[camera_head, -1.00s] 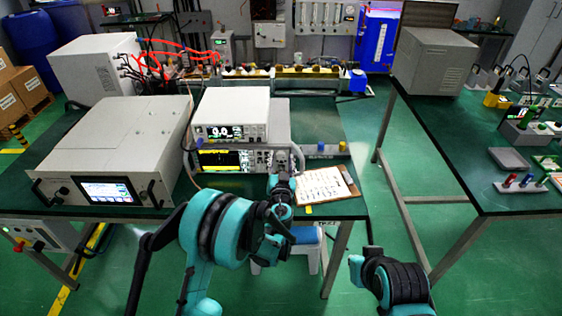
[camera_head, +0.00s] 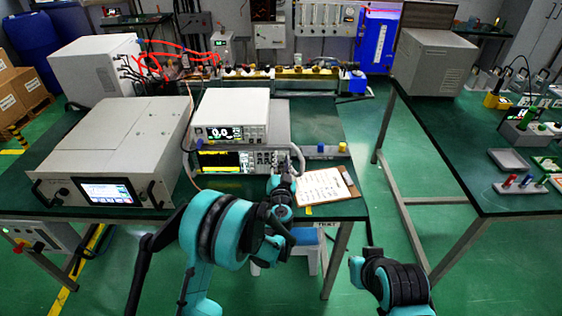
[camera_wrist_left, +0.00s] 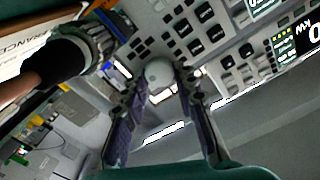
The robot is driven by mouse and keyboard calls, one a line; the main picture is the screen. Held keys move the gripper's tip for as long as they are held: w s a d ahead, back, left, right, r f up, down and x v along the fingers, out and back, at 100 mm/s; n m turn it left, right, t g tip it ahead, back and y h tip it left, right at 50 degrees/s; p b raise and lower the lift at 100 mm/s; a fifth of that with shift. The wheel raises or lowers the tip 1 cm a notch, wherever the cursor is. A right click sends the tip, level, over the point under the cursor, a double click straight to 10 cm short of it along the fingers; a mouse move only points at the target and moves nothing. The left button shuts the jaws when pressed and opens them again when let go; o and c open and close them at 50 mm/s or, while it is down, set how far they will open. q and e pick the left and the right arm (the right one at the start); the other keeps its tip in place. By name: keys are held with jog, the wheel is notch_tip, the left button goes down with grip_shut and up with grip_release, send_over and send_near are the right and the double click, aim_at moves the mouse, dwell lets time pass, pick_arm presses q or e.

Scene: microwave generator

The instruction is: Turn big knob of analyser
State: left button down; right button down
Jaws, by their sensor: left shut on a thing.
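The analyser (camera_head: 222,160) is the lower instrument on the bench, with a wide dark and yellow screen and a button panel at its right. My left gripper (camera_head: 282,163) is at the right end of that panel. In the left wrist view, a round pale grey knob (camera_wrist_left: 158,73) sits between the tips of my left gripper (camera_wrist_left: 160,88), which is shut on it. The gripper hides the knob in the head view.
A white instrument (camera_head: 231,108) with a lit display sits on the analyser. A clipboard (camera_head: 325,187) lies right of my left gripper. A thick dark cable-like part (camera_wrist_left: 58,62) is close to the left finger. A large grey unit (camera_head: 108,145) stands left.

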pick_arm(q)
jog(key=m, duration=0.5)
jog(key=shift+d, duration=0.1)
dwell(0.4)
jog(key=c, duration=1.2)
grip_release()
jog(key=s, duration=0.7)
jog(key=shift+s+f, duration=0.1)
jog(key=shift+s, duration=0.2)
